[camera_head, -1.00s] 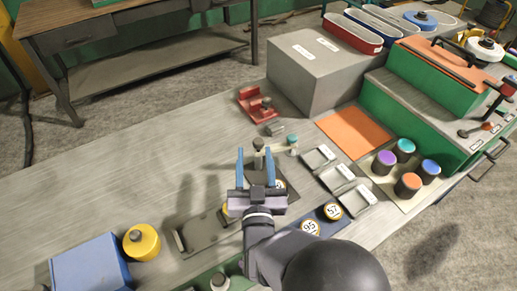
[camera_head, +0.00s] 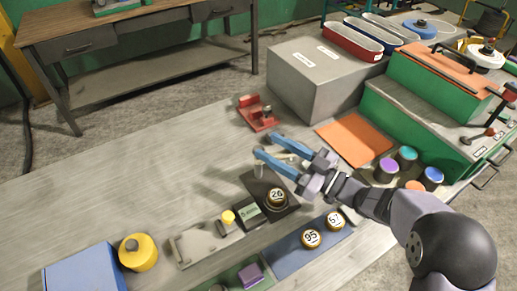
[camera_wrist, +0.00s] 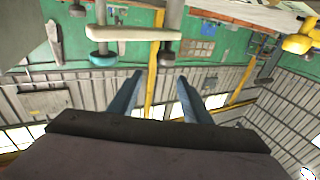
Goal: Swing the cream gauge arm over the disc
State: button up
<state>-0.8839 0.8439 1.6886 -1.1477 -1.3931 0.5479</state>
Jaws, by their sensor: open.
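The cream gauge arm (camera_wrist: 130,33) is a short bar in the upper part of the wrist view. It has a teal knob (camera_wrist: 103,59) at one end and a grey knob (camera_wrist: 166,57) at the other. In the head view my gripper largely hides it. The disc marked 26 (camera_head: 277,196) lies on a dark plate (camera_head: 258,183), just below my gripper in the picture. My gripper (camera_head: 265,145) is open, its blue fingers pointing left. In the wrist view the fingertips (camera_wrist: 160,77) sit just below the bar, with nothing seen between them; contact cannot be told.
Discs marked 95 (camera_head: 310,238) and 57 (camera_head: 335,220) lie on a blue mat (camera_head: 290,257). A red bracket (camera_head: 257,115) and a grey box (camera_head: 315,75) stand behind. Several coloured-top cylinders stand right, near my arm.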

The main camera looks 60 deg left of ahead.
jog(key=shift+w+d+f+n+g+h, duration=0.25)
jog(key=shift+w+d+f+h, duration=0.15)
jog(key=shift+d+f, duration=0.2)
jog(key=shift+w+d+f+n+g+h, duration=0.25)
jog(key=shift+d+f+h, duration=0.2)
jog(key=shift+d, duration=0.15)
jog(key=shift+p+x, duration=0.9)
jog(key=shift+x, duration=2.8)
grip_shut()
